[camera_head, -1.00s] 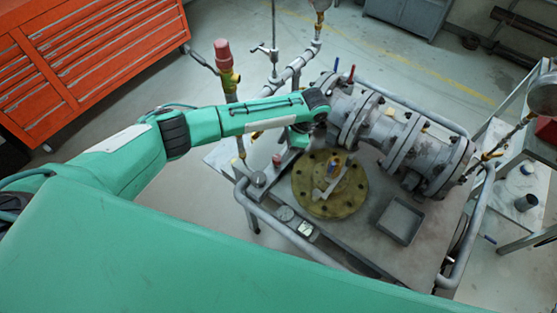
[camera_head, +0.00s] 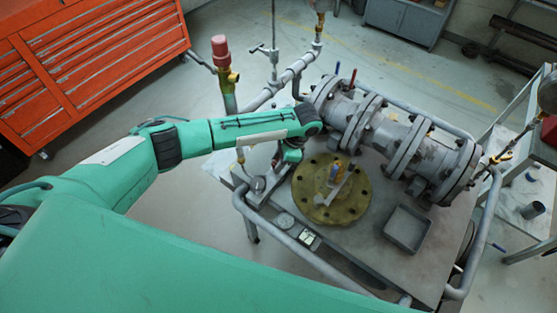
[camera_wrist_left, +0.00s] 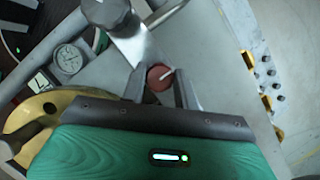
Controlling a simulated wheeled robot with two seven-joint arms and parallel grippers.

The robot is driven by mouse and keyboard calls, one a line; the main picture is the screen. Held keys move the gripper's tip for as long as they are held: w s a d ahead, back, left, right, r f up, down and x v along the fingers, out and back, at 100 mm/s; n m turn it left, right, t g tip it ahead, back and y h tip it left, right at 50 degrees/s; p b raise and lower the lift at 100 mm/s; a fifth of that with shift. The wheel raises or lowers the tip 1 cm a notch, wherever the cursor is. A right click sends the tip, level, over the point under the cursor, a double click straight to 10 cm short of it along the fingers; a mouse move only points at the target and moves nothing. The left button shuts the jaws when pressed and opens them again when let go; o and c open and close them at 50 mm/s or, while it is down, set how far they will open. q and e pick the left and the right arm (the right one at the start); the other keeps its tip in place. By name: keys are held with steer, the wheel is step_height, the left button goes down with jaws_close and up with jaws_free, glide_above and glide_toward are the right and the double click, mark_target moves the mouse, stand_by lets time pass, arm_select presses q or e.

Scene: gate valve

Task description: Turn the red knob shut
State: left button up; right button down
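The red knob (camera_wrist_left: 160,77) with a white pointer line shows in the left wrist view, between the two fingers of my left gripper (camera_wrist_left: 160,84). The fingers are apart, one on each side of the knob, with a slight gap seeming to show; I cannot tell whether either touches it. In the head view my left gripper (camera_head: 282,158) points down at the left end of the grey bench (camera_head: 355,255), beside the yellow flange, and hides the knob. My right gripper is not in view.
A yellow round flange (camera_head: 314,208) with a wrench on it lies right of my gripper. Grey flanged pipework (camera_head: 395,145) stands behind, and an empty tray (camera_head: 406,230) sits right.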

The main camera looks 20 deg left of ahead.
arm_select(q)
steer(key=shift+c, duration=1)
steer(key=m+p, duration=0.1)
steer(key=m+t+p, duration=0.1)
steer(key=m, duration=0.1)
steer(key=shift+s+r+y+p, duration=0.1)
steer(key=shift+r+y+p, duration=0.1)
steer(key=shift+y+p, duration=0.1)
steer(key=m+t+p, duration=0.2)
steer(key=m+p, duration=0.1)
steer(key=m, duration=0.2)
steer(key=shift+s+m, duration=0.1)
steer(key=shift+m, duration=0.3)
steer(key=m+t+p, duration=0.1)
steer(key=m, duration=0.1)
steer(key=m+h+p, duration=0.1)
steer(key=m, duration=0.1)
steer(key=shift+s+f+t, duration=0.1)
steer(key=shift+t, duration=0.3)
steer(key=m+p, duration=0.1)
steer(key=m, duration=0.1)
steer(key=m+t+h, duration=0.1)
steer(key=m, duration=0.2)
steer(key=shift+f+h+p, duration=0.1)
steer(key=shift+h+p, duration=0.2)
steer(key=shift+p, duration=0.1)
